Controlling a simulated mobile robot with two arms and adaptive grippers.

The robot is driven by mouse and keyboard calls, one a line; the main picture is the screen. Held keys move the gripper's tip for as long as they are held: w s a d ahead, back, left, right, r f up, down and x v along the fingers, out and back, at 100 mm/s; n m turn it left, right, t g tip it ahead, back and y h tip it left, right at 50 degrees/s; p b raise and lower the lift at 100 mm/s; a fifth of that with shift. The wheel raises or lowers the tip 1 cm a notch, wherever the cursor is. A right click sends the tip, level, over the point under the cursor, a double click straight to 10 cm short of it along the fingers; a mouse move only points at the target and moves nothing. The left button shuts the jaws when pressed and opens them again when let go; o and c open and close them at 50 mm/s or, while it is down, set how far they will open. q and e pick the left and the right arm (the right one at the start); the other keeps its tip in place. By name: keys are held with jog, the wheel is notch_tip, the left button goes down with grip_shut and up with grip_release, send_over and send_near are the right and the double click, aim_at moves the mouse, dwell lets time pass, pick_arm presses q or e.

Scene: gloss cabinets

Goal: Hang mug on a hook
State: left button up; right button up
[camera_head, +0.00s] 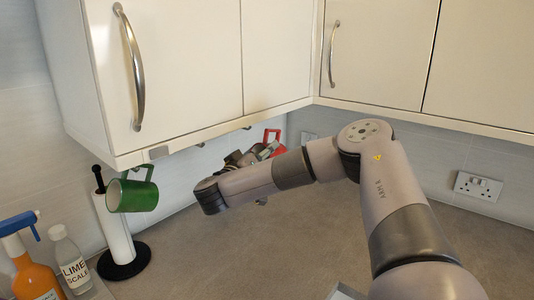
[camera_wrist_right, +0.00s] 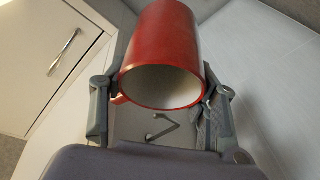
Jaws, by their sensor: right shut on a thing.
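A red mug (camera_wrist_right: 160,45) with a pale inside is between the fingers of my right gripper (camera_wrist_right: 165,88), which is shut on it. Its open mouth faces the right wrist camera. In the head view, only a small red part of the mug (camera_head: 266,136) shows, below the corner of the wall cabinets. My right gripper (camera_head: 258,152) is partly hidden there by my own arm. A green mug (camera_head: 133,194) hangs under the left cabinet's near end. Small dark hooks (camera_head: 247,127) show under that cabinet, close to the red mug. My left gripper is not in view.
The left wall cabinet (camera_head: 185,60) and right wall cabinet (camera_head: 385,50) are closed and overhang the counter (camera_head: 250,260). A paper roll on a stand (camera_head: 114,225), an orange spray bottle (camera_head: 35,277) and a clear bottle (camera_head: 70,260) stand at left. The middle counter is clear.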

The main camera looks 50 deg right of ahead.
jog(key=w+p, duration=0.2)
jog(key=w, duration=0.7)
jog(key=shift+a+r+p, duration=0.35)
jog(key=shift+a, duration=0.1)
jog(key=shift+f, duration=0.2)
dwell(0.5)
jog(key=o, duration=1.6)
jog(key=shift+d, duration=0.1)
jog(key=shift+o, duration=0.2)
